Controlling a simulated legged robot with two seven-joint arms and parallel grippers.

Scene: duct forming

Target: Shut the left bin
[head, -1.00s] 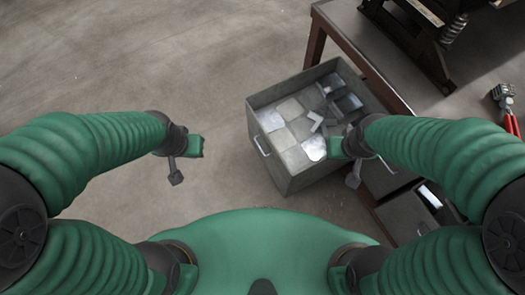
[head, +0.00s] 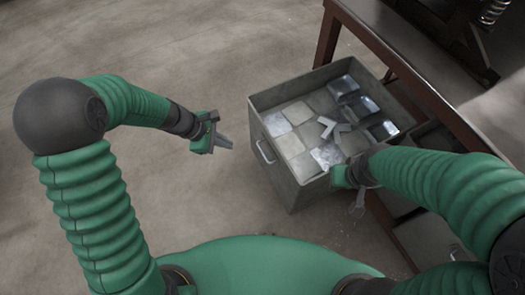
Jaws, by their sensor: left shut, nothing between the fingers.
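The left bin (head: 292,188) is a grey metal drawer, pulled out from under the workbench, with its top open. Flat metal pieces (head: 301,113) lie inside it. A pale bar handle (head: 265,152) is on its front face, toward the left. My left gripper (head: 228,141) is shut and empty, to the left of the handle and apart from it. My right gripper (head: 358,207) hangs by the bin's near right corner, partly hidden by its own wrist; I cannot tell whether it touches the bin.
The workbench (head: 425,85) with a dark red-brown frame stands at the right, above the bin. A second grey bin (head: 428,238) is at the lower right, partly behind my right arm. The concrete floor (head: 190,50) at the left is clear.

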